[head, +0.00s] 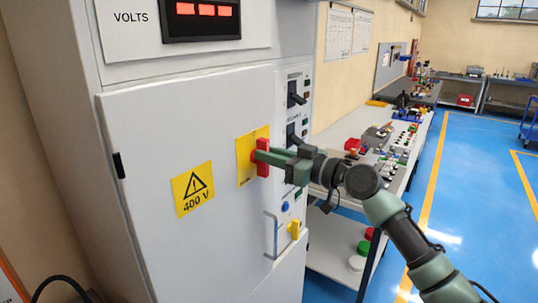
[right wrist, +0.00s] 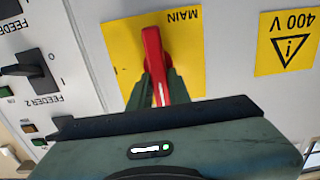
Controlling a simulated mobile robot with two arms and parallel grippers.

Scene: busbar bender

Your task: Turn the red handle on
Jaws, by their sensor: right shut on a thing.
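The red handle (head: 263,157) sits on a yellow plate (head: 243,160) on the front of the grey cabinet (head: 150,135). In the head view it stands about upright. The right wrist view, which is upside down, shows the red handle (right wrist: 153,55) on the yellow plate (right wrist: 190,62) marked MAIN. My right gripper (head: 262,156) reaches in from the right and is shut on the handle. In the right wrist view its fingers (right wrist: 158,88) lie on both sides of the handle's near part. My left gripper is not in view.
A 400 V warning label (head: 192,189) is left of the handle. Feeder switches (head: 295,99), a blue button (head: 285,206), a yellow knob (head: 294,229) and a door pull (head: 270,235) are close by. A workbench (head: 400,190) with parts stands right. The blue floor beyond is open.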

